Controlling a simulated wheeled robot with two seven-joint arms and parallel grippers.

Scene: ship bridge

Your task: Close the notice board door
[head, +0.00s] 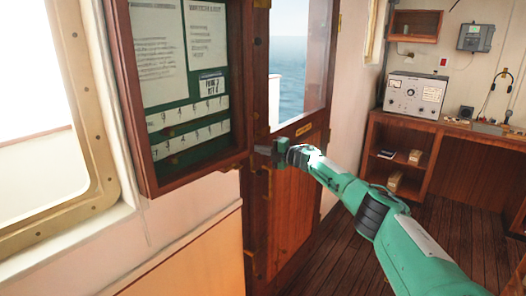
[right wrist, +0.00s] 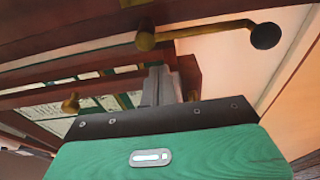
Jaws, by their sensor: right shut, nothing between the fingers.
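The notice board (head: 190,146) is a dark wooden frame on the wall at the left of the head view, around a green backing with white papers and numbered strips. Its wooden frame also shows at the left of the right wrist view (right wrist: 40,98). I cannot tell clearly how far its door stands from the case. My right gripper (head: 264,150) is shut and empty, just right of the board's lower right corner. Its fingers (right wrist: 160,85) point toward wooden edges in the wrist view; contact is unclear. My left gripper is out of view.
A wooden cabin door (head: 290,215) with a window onto the sea stands behind my right gripper. A window frame (head: 95,125) is at the left. A desk (head: 405,122) with a radio set (head: 414,94) stands at the right. The plank floor (head: 325,255) between looks clear.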

